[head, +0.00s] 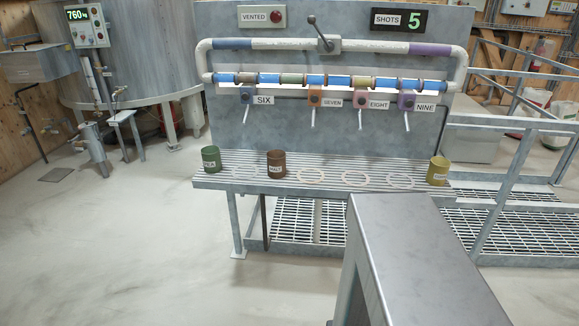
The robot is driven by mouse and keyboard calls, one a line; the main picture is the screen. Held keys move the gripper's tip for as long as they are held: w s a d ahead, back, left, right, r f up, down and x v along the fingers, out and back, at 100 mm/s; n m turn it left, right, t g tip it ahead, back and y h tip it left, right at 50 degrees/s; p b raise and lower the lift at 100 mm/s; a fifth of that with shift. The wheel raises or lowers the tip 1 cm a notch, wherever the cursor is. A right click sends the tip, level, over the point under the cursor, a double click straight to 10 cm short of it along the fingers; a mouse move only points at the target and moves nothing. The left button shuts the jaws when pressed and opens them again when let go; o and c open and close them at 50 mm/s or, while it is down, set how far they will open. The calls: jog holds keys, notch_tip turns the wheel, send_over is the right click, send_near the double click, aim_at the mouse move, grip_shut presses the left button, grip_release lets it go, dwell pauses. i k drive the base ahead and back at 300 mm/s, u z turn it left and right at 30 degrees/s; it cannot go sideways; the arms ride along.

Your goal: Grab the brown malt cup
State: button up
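The brown malt cup (276,164) stands upright on the slatted metal shelf (325,187), left of its middle. A label reading MALT is on its front. My gripper is not in view, so I cannot see whether it is open or shut. Nothing visible touches the cup.
A green cup (211,160) stands left of the malt cup and a yellow cup (437,171) at the shelf's right end. Pale rings mark the shelf. Taps hang above. A grey metal block (425,255) fills the lower right foreground. Floor (120,240) at left is clear.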

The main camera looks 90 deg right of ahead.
aim_at(276, 158)
jog(key=z, duration=4.1)
jog(key=i, duration=0.1)
jog(key=u, duration=2.75)
jog(key=i, duration=0.55)
jog(key=z, duration=0.15)
jog(key=k, duration=0.55)
jog(key=u, duration=0.25)
jog(key=i, duration=0.1)
jog(key=z, duration=0.15)
